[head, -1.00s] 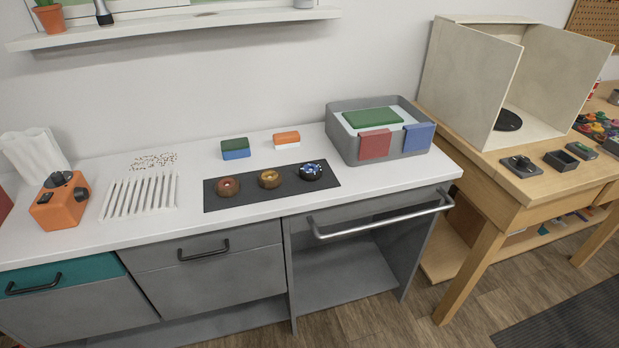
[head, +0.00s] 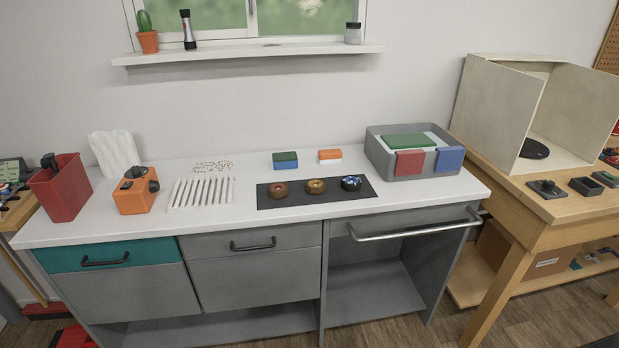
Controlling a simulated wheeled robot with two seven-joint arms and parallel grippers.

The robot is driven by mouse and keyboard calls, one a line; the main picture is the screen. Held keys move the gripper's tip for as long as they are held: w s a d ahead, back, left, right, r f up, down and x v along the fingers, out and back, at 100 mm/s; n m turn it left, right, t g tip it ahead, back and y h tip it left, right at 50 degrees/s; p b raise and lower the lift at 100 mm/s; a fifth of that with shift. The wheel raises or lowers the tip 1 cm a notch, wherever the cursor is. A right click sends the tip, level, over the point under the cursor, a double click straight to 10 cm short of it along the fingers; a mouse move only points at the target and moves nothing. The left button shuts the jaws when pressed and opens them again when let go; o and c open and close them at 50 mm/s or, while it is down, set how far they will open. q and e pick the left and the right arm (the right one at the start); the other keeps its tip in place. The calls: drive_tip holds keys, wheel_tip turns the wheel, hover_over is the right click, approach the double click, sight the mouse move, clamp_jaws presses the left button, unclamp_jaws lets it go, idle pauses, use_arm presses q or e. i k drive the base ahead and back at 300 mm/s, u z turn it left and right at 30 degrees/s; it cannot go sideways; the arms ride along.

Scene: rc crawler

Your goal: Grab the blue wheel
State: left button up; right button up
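The blue wheel (head: 351,183) lies on a dark mat (head: 334,200) on the white counter. It is the rightmost of three small wheels in a row and has a dark rim with blue and whitish parts. A yellow-brown wheel (head: 315,187) and a red-brown wheel (head: 278,190) lie to its left on the same mat. Neither of my grippers shows in the head view.
A slotted white rack (head: 202,193) and orange device (head: 135,195) are left. A metal bar handle (head: 410,232) sticks out at the counter front.

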sight(355, 186)
drive_tip(key=u, duration=0.6)
drive_tip(key=i, duration=1.4)
drive_tip(key=z, duration=0.8)
